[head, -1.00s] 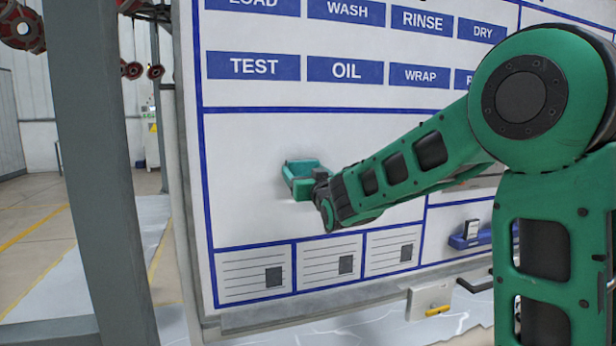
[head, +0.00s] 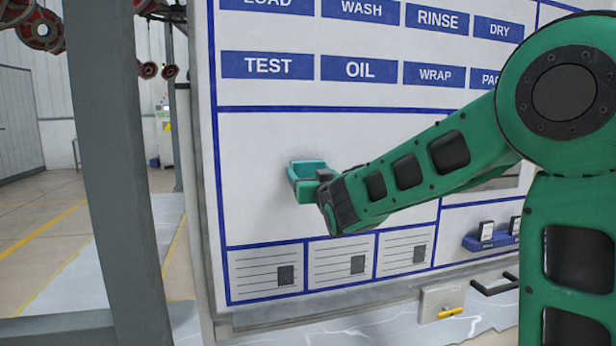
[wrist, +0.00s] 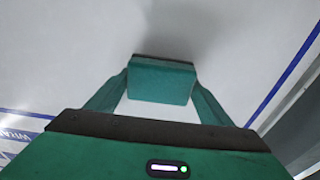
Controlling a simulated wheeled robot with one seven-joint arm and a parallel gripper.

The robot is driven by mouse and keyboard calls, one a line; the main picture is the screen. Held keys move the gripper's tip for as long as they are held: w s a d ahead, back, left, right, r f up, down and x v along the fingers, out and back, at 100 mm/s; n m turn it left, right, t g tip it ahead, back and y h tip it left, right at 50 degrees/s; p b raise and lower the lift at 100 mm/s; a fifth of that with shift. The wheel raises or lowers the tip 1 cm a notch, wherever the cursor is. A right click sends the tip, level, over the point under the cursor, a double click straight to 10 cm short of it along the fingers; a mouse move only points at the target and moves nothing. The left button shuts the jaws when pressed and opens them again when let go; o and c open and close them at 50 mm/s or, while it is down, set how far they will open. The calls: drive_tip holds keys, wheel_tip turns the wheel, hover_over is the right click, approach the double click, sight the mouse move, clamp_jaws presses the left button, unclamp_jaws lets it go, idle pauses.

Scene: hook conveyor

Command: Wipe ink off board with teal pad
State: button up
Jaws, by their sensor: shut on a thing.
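The teal pad (head: 306,169) is at the white board (head: 262,142), in the blank framed panel below the TEST and OIL labels. My gripper (head: 318,188) is shut on the pad, and its two fingers grip the pad's sides in the wrist view (wrist: 161,82). The pad's face is turned to the board and looks to be against it; exact contact is hard to tell. A faint grey smudge shows on the board around the pad in the wrist view. No clear ink mark is visible; my arm hides the right part of the panel.
Printed cards (head: 264,272) line the board's lower edge. A blue holder (head: 490,241) with small items sits at lower right. A grey post (head: 112,150) stands left of the board.

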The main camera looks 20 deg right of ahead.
drive_tip(key=shift+s+d, duration=0.1)
drive_tip(key=shift+s, duration=1.9)
drive_tip(key=shift+s, duration=0.1)
drive_tip(key=shift+s, duration=1.4)
